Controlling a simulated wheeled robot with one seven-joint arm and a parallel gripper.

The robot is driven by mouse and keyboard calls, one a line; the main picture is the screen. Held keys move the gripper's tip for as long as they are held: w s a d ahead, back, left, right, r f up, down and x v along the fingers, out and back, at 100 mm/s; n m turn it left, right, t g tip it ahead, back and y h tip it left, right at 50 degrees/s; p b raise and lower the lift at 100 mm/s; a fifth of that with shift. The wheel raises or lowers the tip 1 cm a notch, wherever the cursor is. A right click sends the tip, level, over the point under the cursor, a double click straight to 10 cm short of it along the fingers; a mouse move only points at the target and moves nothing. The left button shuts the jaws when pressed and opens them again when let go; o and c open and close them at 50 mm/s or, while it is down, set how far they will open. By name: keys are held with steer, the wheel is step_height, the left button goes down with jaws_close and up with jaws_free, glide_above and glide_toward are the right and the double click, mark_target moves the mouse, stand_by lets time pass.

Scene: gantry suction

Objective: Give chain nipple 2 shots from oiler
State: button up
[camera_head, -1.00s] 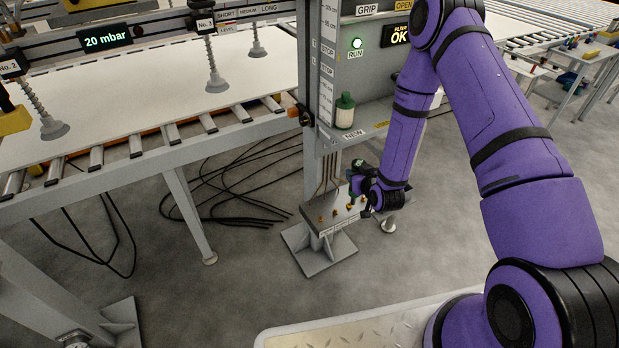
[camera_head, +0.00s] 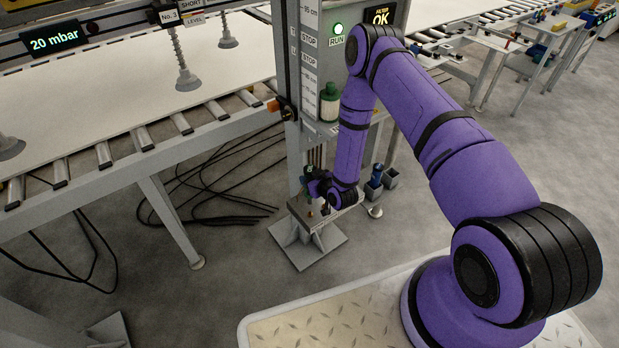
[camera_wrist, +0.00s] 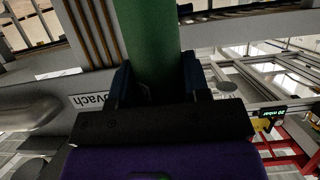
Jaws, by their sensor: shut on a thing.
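My gripper (camera_wrist: 160,88) is shut on a green cylinder (camera_wrist: 148,35), which looks like the oiler. In the head view my gripper (camera_head: 314,182) is at the column, just above the nipple block (camera_head: 336,216) on its low stand. The green cylinder's top (camera_head: 308,170) shows beside the wrist. The block's brass nipples are mostly hidden behind my gripper and arm. I cannot tell which one is the chain nipple, or whether the held tool touches it.
A blue tool (camera_head: 376,174) stands in a dark holder right of my arm, next to an empty-looking holder (camera_head: 390,178). A green-topped bottle (camera_head: 329,102) is on the column. The roller conveyor (camera_head: 120,146) is left, with cables (camera_head: 215,185) on the floor below.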

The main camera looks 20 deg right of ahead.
steer(key=shift+f, duration=2.9)
steer(key=shift+r, duration=0.65)
steer(key=shift+f, duration=0.45)
steer(key=shift+r, duration=0.45)
steer(key=shift+r, duration=2.5)
